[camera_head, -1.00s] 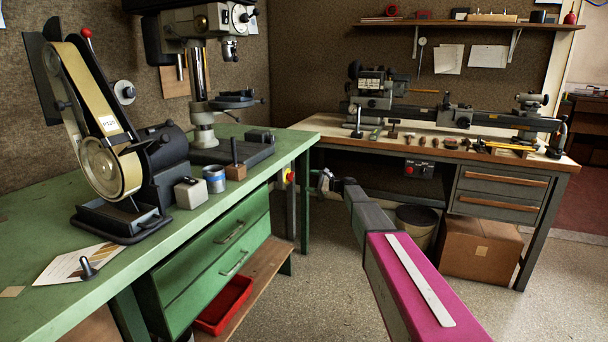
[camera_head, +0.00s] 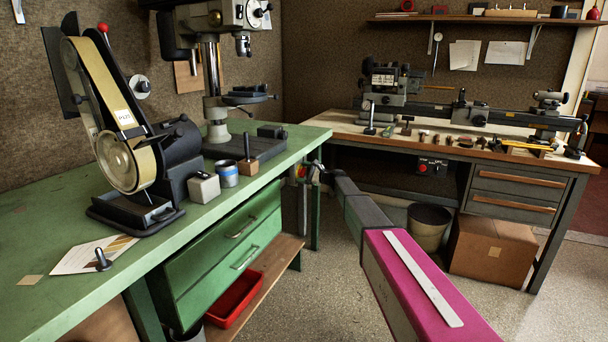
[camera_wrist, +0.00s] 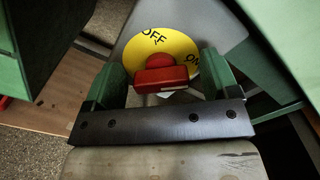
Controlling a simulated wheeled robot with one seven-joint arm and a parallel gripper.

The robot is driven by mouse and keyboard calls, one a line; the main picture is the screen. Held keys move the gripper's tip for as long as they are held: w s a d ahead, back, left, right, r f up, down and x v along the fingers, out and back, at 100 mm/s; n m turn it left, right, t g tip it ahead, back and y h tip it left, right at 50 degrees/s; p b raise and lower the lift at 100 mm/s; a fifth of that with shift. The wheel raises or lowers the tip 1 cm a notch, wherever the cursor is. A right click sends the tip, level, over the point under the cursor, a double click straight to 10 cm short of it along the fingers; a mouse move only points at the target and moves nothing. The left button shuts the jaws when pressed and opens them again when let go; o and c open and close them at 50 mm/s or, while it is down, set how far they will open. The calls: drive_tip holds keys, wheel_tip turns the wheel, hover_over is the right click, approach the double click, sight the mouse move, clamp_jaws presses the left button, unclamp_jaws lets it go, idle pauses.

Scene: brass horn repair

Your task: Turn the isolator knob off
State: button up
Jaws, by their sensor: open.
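The isolator's red knob (camera_wrist: 161,77) stands on a round yellow plate (camera_wrist: 136,51) in the wrist view. The plate reads OFF at the top and ON at the right. The knob's bar lies nearly level in the picture. My gripper (camera_wrist: 163,82) is open, with one green finger on each side of the knob; I cannot tell whether they touch it. In the head view, my gripper (camera_head: 315,172) is beside the isolator (camera_head: 302,171) at the right end of the green bench, partly hiding it.
The green bench (camera_head: 50,225) carries a belt grinder (camera_head: 125,163) and a drill press (camera_head: 217,110). Its drawers and a red tray (camera_head: 234,300) are below. A wooden-topped bench with a lathe stands behind, with a bucket (camera_head: 428,226) and a cardboard box (camera_head: 492,247) under it. Bare floor lies between.

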drive_tip(key=c, duration=0.9)
drive_tip(key=shift+n, duration=0.3)
drive_tip(key=n, duration=0.4)
drive_tip(key=shift+s+f, duration=0.1)
drive_tip(key=shift+f, duration=0.05)
drive_tip(key=n, duration=0.4)
drive_tip(key=shift+f+n, duration=0.1)
drive_tip(key=shift+n, duration=0.3)
drive_tip(key=n, duration=0.4)
drive_tip(key=shift+f+n, duration=0.15)
drive_tip(key=shift+n, duration=0.15)
drive_tip(key=shift+f+n, duration=0.1)
drive_tip(key=shift+n, duration=1.8)
